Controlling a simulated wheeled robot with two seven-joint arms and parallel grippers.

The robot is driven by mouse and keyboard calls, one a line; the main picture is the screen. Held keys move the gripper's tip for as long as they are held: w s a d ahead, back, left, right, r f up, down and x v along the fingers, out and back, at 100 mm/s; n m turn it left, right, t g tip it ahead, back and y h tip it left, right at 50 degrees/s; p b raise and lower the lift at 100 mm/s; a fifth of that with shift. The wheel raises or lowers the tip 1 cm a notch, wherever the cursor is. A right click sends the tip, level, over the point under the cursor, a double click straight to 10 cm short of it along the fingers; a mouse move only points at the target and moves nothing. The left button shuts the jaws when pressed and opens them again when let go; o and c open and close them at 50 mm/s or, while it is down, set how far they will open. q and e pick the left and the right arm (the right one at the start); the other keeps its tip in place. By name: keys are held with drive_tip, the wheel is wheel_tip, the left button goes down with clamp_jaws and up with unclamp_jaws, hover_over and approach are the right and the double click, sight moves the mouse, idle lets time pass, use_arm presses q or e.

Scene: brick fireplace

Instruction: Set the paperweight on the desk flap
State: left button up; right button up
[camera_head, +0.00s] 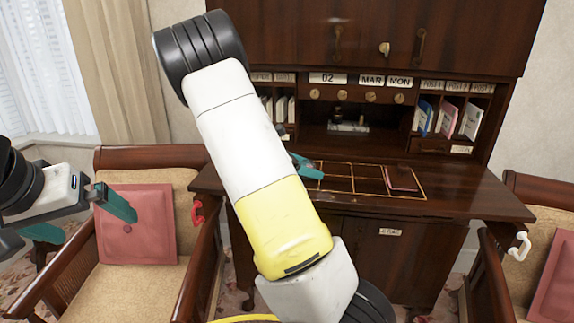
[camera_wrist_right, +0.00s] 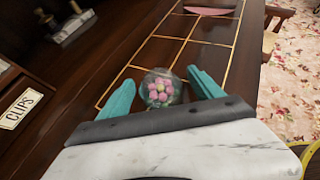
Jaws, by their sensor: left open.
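The paperweight (camera_wrist_right: 158,90), a clear glass dome with pink flowers inside, sits on the dark wooden desk flap (camera_wrist_right: 187,60) in the right wrist view. My right gripper (camera_wrist_right: 161,78) has its teal fingers on either side of it, with a narrow gap showing on each side; they look open. In the head view the desk flap (camera_head: 455,199) has a gold-lined grid, and my right arm hides the paperweight and most of that gripper; one teal finger shows. My left gripper (camera_head: 90,224) is open and empty in front of the left chair.
A reddish flat item (camera_head: 400,179) lies on the grid's right part. Behind are pigeonholes with books (camera_head: 446,118) and a stamp-like object (camera_head: 348,125). Chairs with pink cushions (camera_head: 136,224) flank the desk. The flap's right end is clear.

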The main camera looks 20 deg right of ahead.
drive_tip(key=shift+a+r, duration=0.15)
drive_tip(key=shift+r, duration=0.1)
drive_tip(key=v, duration=1.1)
drive_tip(key=shift+a, duration=0.15)
drive_tip(key=shift+s, duration=0.2)
drive_tip(key=s+m+y, duration=0.1)
drive_tip(key=s, duration=0.1)
drive_tip(key=s+m+y, duration=0.1)
drive_tip(key=s+y, duration=0.1)
drive_tip(key=s+f+m+y, duration=0.1)
drive_tip(key=s+m, duration=0.1)
drive_tip(key=shift+f+g+y, duration=0.1)
drive_tip(key=shift+g+y, duration=0.2)
drive_tip(key=s+a+r+m+t+y, duration=0.3)
drive_tip(key=s+a+r+m+y, duration=0.1)
drive_tip(key=s+m, duration=0.3)
drive_tip(key=s+a+r+m+t+y, duration=0.3)
drive_tip(key=s+a+r+m+y, duration=0.1)
drive_tip(key=s, duration=0.7)
drive_tip(key=a+m+y, duration=0.1)
drive_tip(key=a+m, duration=0.1)
drive_tip(key=a, duration=0.1)
drive_tip(key=shift+r+m+y, duration=0.2)
drive_tip(key=shift+m+y, duration=0.2)
drive_tip(key=shift+s+a, duration=0.1)
drive_tip(key=shift+s, duration=0.05)
